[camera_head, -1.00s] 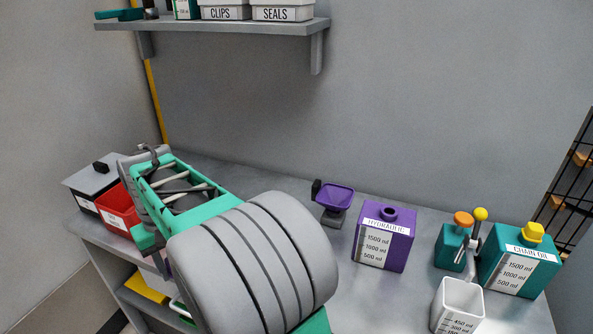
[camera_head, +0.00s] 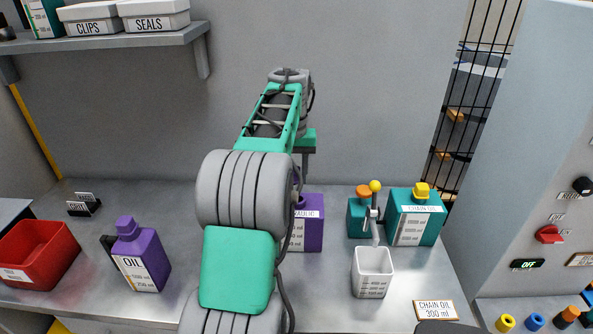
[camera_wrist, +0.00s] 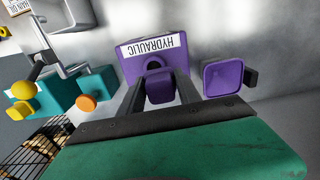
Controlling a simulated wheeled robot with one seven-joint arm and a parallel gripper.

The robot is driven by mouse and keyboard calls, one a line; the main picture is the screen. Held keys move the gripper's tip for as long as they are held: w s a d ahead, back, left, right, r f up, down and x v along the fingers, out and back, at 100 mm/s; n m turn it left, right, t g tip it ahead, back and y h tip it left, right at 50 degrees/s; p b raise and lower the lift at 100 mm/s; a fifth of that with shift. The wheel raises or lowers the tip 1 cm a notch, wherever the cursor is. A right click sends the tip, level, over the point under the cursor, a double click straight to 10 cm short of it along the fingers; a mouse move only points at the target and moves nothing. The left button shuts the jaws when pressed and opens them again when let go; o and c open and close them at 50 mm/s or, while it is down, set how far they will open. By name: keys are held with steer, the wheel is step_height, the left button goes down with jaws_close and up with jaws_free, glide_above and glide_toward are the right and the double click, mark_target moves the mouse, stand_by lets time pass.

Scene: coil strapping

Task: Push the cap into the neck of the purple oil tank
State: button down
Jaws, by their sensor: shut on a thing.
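The purple oil tank (camera_head: 314,232) labelled HYDRAULIC stands on the bench, its left part hidden behind my arm. In the wrist view the tank (camera_wrist: 130,65) shows its open round neck (camera_wrist: 153,63). My gripper (camera_head: 305,175) is above the tank in the head view. In the wrist view my gripper (camera_wrist: 160,84) is shut on the purple cap (camera_wrist: 160,92). The cap appears close to the neck and overlaps its near side in this view; I cannot tell whether they touch.
A purple dish (camera_wrist: 223,77) is beside the tank. A teal can with an orange cap (camera_head: 361,215), a CHAIN OIL tank (camera_head: 416,220) and a white measuring cup (camera_head: 373,272) stand right. A purple OIL bottle (camera_head: 140,262) and red bin (camera_head: 38,255) are left.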

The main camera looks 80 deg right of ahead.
steer(key=shift+s+d, duration=0.2)
steer(key=shift+s, duration=0.45)
steer(key=shift+a+r, duration=0.1)
steer(key=shift+a+f, duration=0.1)
steer(key=shift+f, duration=0.4)
steer(key=shift+f+b, duration=1)
steer(key=shift+f, duration=1.1)
steer(key=shift+f, duration=1.05)
steer(key=c, duration=0.8)
jaws_free()
steer(key=shift+o, duration=0.2)
steer(key=shift+r, duration=0.15)
